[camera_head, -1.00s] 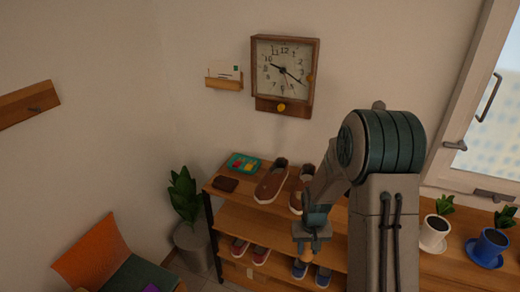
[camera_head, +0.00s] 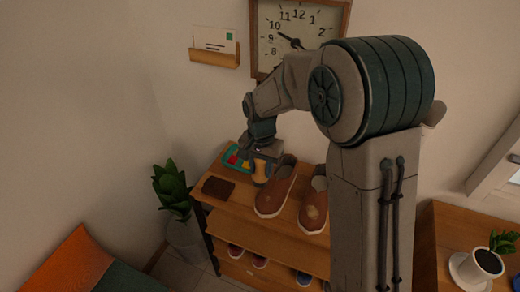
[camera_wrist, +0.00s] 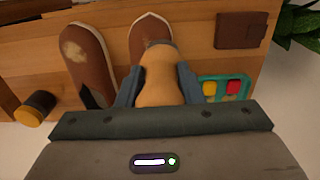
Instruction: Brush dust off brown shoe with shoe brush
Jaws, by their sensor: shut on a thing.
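Two brown shoes stand side by side on the shelf top. The right shoe (camera_head: 314,208) has a pale dusty patch, clearer in the wrist view (camera_wrist: 88,60). The left shoe (camera_head: 275,193) also shows in the wrist view (camera_wrist: 148,27), partly hidden behind the brush. My gripper (camera_head: 262,157) is shut on the tan shoe brush (camera_head: 261,171), whose rounded handle fills the jaws in the wrist view (camera_wrist: 160,78). The gripper and brush are over the back left of the shelf top, beside the left shoe.
A dark brown flat item (camera_head: 218,188) and a teal tray (camera_wrist: 225,80) with yellow and red pieces lie left of the shoes. A clock (camera_head: 294,35) and letter holder (camera_head: 214,58) are on the wall behind. A plant (camera_head: 172,190) stands left of the shelf.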

